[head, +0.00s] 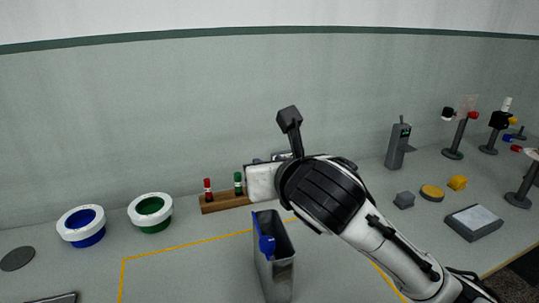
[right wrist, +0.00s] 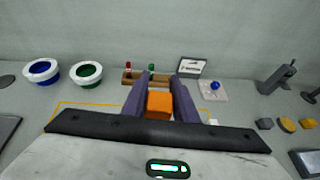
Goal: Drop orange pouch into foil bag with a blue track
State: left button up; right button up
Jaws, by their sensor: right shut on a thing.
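The orange pouch (right wrist: 159,104) shows in the right wrist view, between the two purple-grey fingers of my right gripper (right wrist: 159,92), which is shut on it. In the head view my right arm comes in from the right, and the fingers and pouch are hidden behind the wrist. The foil bag (head: 276,277) stands upright on the table, silvery grey, with a blue track (head: 266,244) along its top at the left. Its top looks open. The right wrist is above and just behind the bag. The bag does not show in the right wrist view. My left gripper is out of view.
White rings with blue (head: 82,226) and green (head: 151,212) centres stand at left. A wooden rack (head: 226,200) with red and green markers is behind the bag. Grey (head: 404,200) and yellow blocks, a flat device (head: 473,222) and several stands are at right.

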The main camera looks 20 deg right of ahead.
send_near(268, 211)
jog(key=w+r, duration=0.4)
jog(key=shift+s+a+f, duration=0.15)
jog(key=shift+s+a, duration=0.05)
jog(key=shift+a, duration=0.15)
jog(key=shift+w, duration=0.1)
jog(key=shift+w, duration=0.9)
jog(key=shift+f+b, duration=0.75)
jog(key=shift+f, duration=1.45)
jog(key=o, duration=1.1)
